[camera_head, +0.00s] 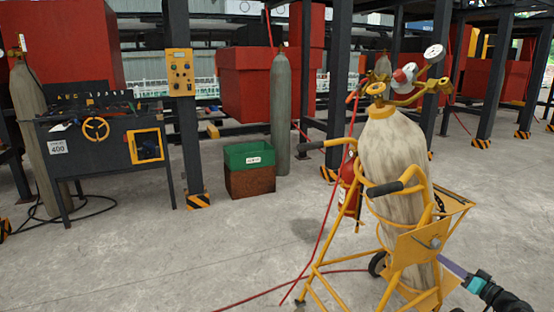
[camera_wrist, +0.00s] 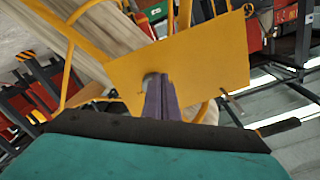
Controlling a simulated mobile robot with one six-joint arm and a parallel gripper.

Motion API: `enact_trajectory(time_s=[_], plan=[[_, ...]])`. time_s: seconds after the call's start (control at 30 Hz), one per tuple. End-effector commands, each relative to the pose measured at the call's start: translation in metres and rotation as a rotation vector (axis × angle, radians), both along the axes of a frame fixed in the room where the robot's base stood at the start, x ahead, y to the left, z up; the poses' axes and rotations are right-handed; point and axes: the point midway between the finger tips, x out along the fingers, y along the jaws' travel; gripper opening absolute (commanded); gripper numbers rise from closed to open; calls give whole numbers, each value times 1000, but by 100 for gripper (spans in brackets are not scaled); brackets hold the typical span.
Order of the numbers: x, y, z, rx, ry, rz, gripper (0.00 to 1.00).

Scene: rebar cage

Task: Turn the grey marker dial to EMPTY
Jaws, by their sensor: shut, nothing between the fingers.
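The grey marker dial (camera_head: 435,243) sits on a yellow plate (camera_head: 411,248) on the gas-cylinder cart. Its markings are too small to read. In the wrist view, a small grey part of the dial (camera_wrist: 149,77) shows on the yellow plate (camera_wrist: 205,65), mostly hidden behind my fingers. My gripper (camera_head: 442,259) has purple fingers, shut with nothing between them. The fingertips are just below and right of the dial in the head view. In the wrist view my gripper (camera_wrist: 158,80) points at the dial; I cannot tell whether it touches.
The cart (camera_head: 322,262) carries a tall beige cylinder (camera_head: 395,155) with gauges on top. A red extinguisher (camera_head: 350,190) hangs on its left. A green-and-brown bin (camera_head: 250,172) and a workbench (camera_head: 105,150) stand farther left. Red hose lies on the floor; open concrete is at front left.

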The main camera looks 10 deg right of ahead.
Motion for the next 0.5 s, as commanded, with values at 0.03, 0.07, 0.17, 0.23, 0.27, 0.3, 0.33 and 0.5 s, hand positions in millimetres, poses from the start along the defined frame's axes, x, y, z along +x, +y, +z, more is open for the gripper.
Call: enact_trajectory(time_s=[0.03, 0.07, 0.17, 0.23, 0.27, 0.3, 0.33, 0.5], plan=[[4, 1, 2, 0, 0, 1, 0], [6, 2, -2, -1, -1, 1, 0], [12, 3, -3, 0, -1, 2, 0], [15, 4, -2, 0, 0, 1, 0], [17, 4, -2, 0, 0, 1, 0], [20, 5, -2, -1, -1, 1, 0], [22, 5, -2, -1, -1, 1, 0], [29, 7, -1, 0, 0, 1, 0]])
